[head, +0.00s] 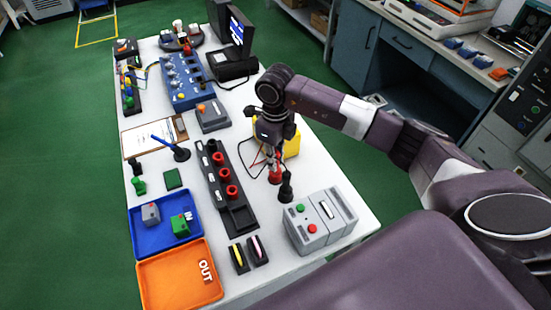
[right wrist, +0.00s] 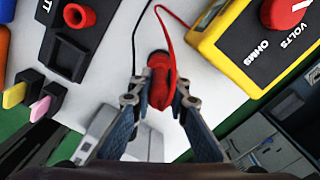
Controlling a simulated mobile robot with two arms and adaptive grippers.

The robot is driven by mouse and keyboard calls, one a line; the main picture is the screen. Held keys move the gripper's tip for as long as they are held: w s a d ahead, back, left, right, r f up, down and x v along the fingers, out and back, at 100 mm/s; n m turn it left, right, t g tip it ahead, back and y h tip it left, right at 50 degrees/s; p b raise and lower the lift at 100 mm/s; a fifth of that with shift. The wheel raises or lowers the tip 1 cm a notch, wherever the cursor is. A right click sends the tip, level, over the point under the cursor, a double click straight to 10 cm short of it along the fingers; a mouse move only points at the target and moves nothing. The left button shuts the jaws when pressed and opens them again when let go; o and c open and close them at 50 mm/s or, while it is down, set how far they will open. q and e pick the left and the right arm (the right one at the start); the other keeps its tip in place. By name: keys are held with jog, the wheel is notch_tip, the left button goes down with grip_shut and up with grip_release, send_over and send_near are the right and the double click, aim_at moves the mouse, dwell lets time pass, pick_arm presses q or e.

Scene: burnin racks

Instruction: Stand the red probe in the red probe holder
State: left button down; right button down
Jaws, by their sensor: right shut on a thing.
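My right gripper (head: 274,148) is over the right side of the white table, pointing down. In the right wrist view its fingers (right wrist: 158,105) are closed on the red probe (right wrist: 160,85), whose red cable loops up beside it. My left gripper is not in view.
A grey box with buttons (head: 318,228) stands in front, and a black rack (head: 240,215) is to the left.

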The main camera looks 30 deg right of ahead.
jog(key=shift+f, duration=0.35)
jog(key=c, duration=1.8)
grip_release()
jog(key=shift+o, duration=0.2)
jog(key=shift+r, duration=0.15)
notch_tip(320, 180, up, 12)
jog(key=shift+f, duration=0.1)
